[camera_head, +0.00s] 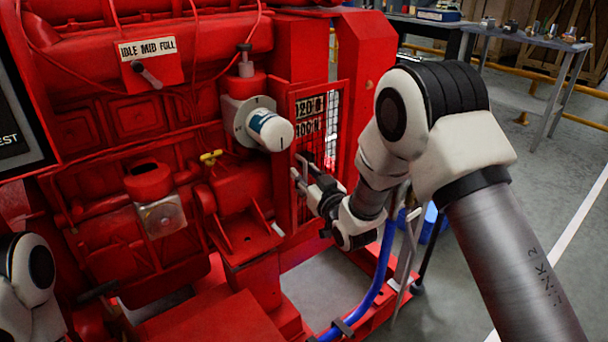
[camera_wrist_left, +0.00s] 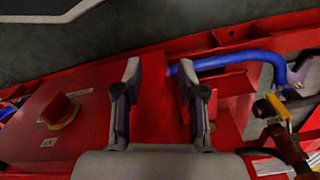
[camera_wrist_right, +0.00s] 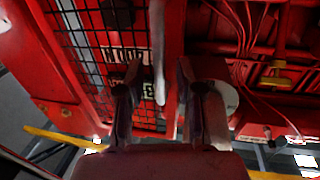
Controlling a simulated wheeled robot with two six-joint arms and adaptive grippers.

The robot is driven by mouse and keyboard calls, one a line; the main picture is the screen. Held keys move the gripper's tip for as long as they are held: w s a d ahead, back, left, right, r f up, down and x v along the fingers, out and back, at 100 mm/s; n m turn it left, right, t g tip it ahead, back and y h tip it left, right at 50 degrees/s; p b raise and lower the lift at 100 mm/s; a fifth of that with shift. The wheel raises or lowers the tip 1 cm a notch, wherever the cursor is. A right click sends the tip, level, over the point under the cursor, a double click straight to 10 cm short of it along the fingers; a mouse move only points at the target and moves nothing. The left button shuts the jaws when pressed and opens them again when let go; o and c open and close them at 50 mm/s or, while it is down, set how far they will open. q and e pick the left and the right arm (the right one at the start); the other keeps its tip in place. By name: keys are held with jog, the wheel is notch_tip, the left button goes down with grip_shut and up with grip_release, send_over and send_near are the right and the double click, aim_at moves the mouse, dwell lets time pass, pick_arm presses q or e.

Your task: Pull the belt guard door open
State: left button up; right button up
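The belt guard door (camera_head: 341,100) is a red frame with dark wire mesh and number plates, right of the engine block in the head view. Its mesh and plates also show in the right wrist view (camera_wrist_right: 82,38). A pale upright bar (camera_wrist_right: 158,50), which looks like the door's handle, stands between the fingers of my right gripper (camera_wrist_right: 158,88). These fingers are apart, with gaps beside the bar; contact is not clear. In the head view my right gripper (camera_head: 301,166) is at the door's lower part. My left gripper (camera_wrist_left: 160,78) is open and empty over red metal.
A round gauge-like part with a white cap (camera_head: 268,128) juts out just left of the door. A blue hose (camera_head: 378,285) runs low below my right arm. A red button (camera_wrist_left: 60,110) is near my left gripper. Open floor lies at the right.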

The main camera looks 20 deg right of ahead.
jog(key=shift+w, duration=0.3)
grip_shut()
jog(key=shift+s+r, duration=0.1)
